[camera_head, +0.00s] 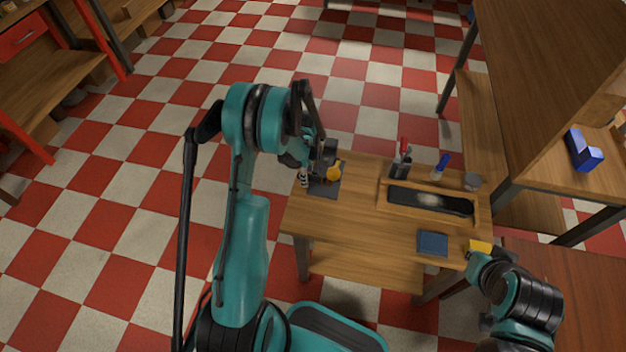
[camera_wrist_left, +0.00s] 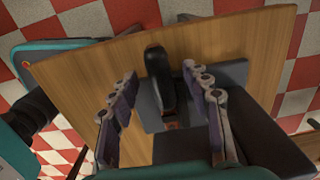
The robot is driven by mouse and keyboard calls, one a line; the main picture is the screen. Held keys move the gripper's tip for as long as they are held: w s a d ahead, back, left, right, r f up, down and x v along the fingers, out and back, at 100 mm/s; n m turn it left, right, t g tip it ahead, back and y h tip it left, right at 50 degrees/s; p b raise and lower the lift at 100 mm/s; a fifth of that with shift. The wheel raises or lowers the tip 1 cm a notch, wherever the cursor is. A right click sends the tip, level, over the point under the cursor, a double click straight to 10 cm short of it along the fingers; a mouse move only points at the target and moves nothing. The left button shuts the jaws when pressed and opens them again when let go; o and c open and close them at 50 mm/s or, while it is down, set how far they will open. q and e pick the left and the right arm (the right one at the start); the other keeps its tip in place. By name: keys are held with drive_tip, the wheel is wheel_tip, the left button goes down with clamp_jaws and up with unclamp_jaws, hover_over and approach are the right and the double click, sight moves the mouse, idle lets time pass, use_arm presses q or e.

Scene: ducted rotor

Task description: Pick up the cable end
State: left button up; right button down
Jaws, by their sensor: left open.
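In the head view my left gripper (camera_head: 318,165) hangs over the left back corner of the small wooden table (camera_head: 345,222). In the left wrist view my left gripper (camera_wrist_left: 160,76) is open, with one finger on each side of a black rounded part (camera_wrist_left: 156,66). That part rises from a dark grey plate (camera_wrist_left: 228,74) and looks apart from both fingers. I cannot tell for sure whether it is the cable end. An orange part (camera_head: 334,173) shows beside the gripper in the head view. My right gripper (camera_head: 478,264) is by a yellow block (camera_head: 480,246); its fingers are unclear.
A wooden tray (camera_head: 383,204) with a black insert (camera_head: 430,202) lies on the table's right half. A dark holder with red-handled tools (camera_head: 401,160), a blue-topped item (camera_head: 441,166) and a blue pad (camera_head: 432,243) stand nearby. The table's middle front is clear.

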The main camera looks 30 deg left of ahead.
use_arm(q)
clamp_jaws()
drive_tip(key=shift+r, duration=0.1)
